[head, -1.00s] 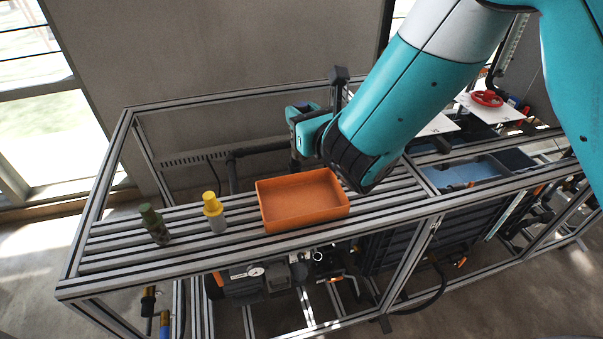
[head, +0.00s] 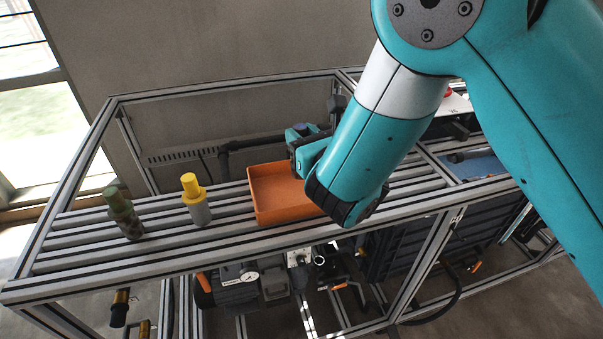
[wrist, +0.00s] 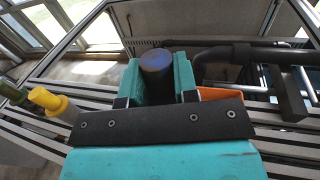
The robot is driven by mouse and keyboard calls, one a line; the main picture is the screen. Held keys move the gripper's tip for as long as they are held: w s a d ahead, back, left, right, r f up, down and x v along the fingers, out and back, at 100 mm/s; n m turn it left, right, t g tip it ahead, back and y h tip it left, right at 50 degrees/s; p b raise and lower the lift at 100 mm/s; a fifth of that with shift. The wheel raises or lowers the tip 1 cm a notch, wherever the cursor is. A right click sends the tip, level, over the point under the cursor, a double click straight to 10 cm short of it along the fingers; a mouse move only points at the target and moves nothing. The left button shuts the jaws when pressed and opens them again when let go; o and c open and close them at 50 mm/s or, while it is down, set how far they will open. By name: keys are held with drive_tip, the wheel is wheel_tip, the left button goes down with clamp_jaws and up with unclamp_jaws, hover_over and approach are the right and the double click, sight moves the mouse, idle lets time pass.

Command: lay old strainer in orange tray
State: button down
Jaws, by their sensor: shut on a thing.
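The orange tray (head: 262,215) lies on the slatted bench top in the head view. My arm hides its right part, and a strip of it shows in the wrist view (wrist: 222,94). My gripper (head: 303,137) is behind and above the tray's back right side. In the wrist view my gripper (wrist: 158,84) is shut on a dark cylinder (wrist: 157,64) with a bluish end, held between the teal fingers. It seems to be the old strainer; its lower part is hidden. In the head view I cannot make it out.
A yellow-topped grey fitting (head: 198,205) and a mottled green-brown fitting (head: 124,214) stand upright on the slats left of the tray. A dark pipe (head: 250,144) runs behind the bench. A blue bin (head: 478,167) is at right. Slats between the fittings and tray are clear.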

drive_tip(key=shift+f+b, duration=1.9)
drive_tip(key=shift+f, duration=0.5)
drive_tip(key=shift+f, duration=0.3)
drive_tip(key=c, duration=0.9)
unclamp_jaws()
drive_tip(key=shift+r, duration=0.1)
drive_tip(key=shift+r, duration=0.2)
